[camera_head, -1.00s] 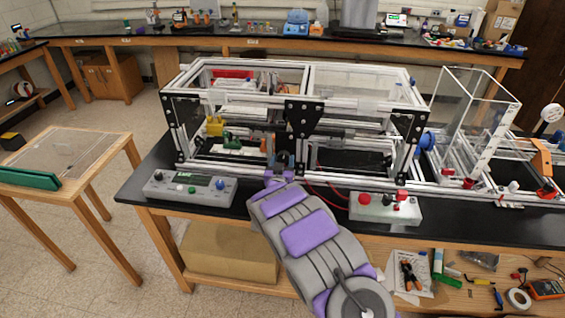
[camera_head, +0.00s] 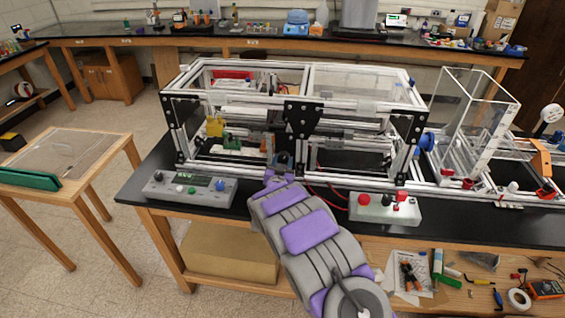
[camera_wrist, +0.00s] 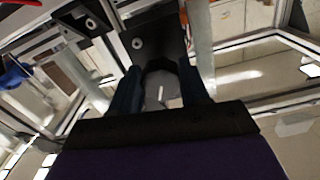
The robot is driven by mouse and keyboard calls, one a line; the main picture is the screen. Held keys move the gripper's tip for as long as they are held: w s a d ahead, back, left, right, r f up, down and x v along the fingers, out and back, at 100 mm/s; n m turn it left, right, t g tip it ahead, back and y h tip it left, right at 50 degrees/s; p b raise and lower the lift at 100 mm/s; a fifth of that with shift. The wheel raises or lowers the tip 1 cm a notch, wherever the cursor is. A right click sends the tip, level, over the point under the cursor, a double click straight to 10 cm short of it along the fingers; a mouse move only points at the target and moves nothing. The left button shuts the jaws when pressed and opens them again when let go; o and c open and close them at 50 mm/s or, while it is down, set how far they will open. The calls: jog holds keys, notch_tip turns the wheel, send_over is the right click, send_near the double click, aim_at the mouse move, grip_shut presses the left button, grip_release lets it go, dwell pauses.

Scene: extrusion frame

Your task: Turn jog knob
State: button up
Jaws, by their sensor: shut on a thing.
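In the wrist view, a grey round knob (camera_wrist: 158,92) with a white pointer line sits between the two dark blue fingers of my gripper (camera_wrist: 160,78). The fingers lie along its left and right sides and are shut on it. Behind it is a black plate (camera_wrist: 148,45) with round bolt heads. In the head view, my gripper (camera_head: 283,161) is at the front of the aluminium extrusion frame (camera_head: 345,178), just below the black middle bracket (camera_head: 297,118). There the knob is hidden by my gripper and wrist.
A grey control box (camera_head: 190,188) with small knobs lies on the black bench to the left. A box with red buttons (camera_head: 385,208) lies to the right. A blue round part (camera_head: 427,142) is at the frame's right end. Red cables run close to my wrist.

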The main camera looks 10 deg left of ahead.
jog(key=shift+a+m, duration=0.1)
jog(key=shift+m, duration=0.2)
jog(key=o, duration=0.8)
jog(key=s, duration=0.5)
jog(key=s+p, duration=0.1)
jog(key=s, duration=0.5)
jog(key=s+p, duration=0.1)
jog(key=s, duration=0.5)
jog(key=shift+s+a+f, duration=0.1)
jog(key=shift+s+a, duration=0.1)
jog(key=shift+a, duration=0.2)
